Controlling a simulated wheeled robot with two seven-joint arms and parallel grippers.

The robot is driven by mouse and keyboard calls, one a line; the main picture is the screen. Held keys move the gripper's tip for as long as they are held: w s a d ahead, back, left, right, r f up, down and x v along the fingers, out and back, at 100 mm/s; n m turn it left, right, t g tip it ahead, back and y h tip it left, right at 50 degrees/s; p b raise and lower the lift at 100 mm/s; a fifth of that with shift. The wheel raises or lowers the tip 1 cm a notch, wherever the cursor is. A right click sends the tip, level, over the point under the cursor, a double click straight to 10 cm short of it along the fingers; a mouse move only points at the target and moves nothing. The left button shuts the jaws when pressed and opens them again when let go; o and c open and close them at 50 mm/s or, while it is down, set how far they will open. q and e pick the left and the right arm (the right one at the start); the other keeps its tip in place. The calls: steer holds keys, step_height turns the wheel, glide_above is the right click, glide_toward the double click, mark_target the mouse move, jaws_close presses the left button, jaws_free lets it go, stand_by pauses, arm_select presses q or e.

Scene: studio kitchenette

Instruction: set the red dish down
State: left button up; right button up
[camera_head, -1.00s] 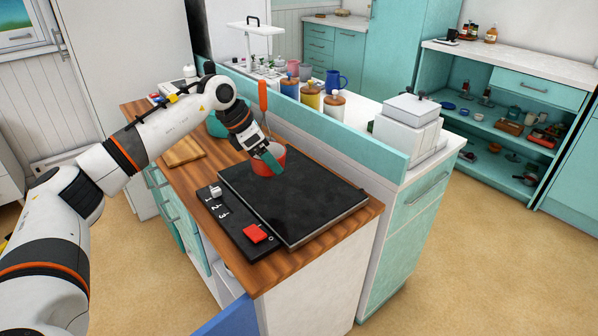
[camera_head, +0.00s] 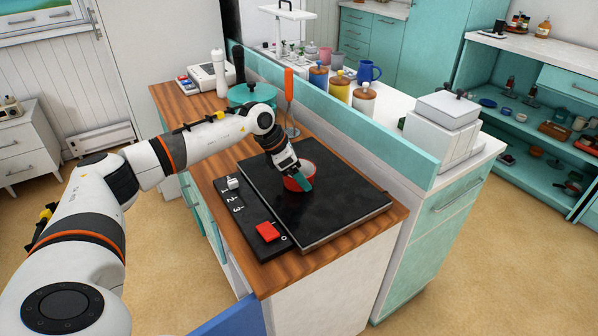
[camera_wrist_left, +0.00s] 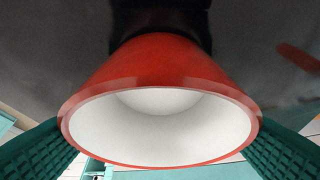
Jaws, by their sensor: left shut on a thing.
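The red dish (camera_head: 291,185) has a white inside and is at the black hob (camera_head: 335,215), over its back left part. My left gripper (camera_head: 301,180) is shut on the dish, with a teal finger across its near side. In the left wrist view the red dish (camera_wrist_left: 160,62) lies between the two teal fingers, its wide rim facing the camera and its narrow base toward the dark surface. A dark shadow or reflection meets the base, and I cannot tell whether it touches the hob. My right gripper is not in view.
A control strip with a red switch (camera_head: 267,231) runs along the hob's left side. A teal pot (camera_head: 252,95) and an orange-handled utensil (camera_head: 289,84) stand behind. A raised teal partition (camera_head: 370,135) borders the right. The hob's front half is clear.

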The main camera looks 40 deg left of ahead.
arm_select(q)
steer(key=shift+f, duration=0.1)
steer(key=shift+f, duration=0.15)
steer(key=o, duration=1.1)
steer(key=shift+c, duration=0.2)
steer(key=v, duration=1.2)
steer(key=shift+d, duration=0.1)
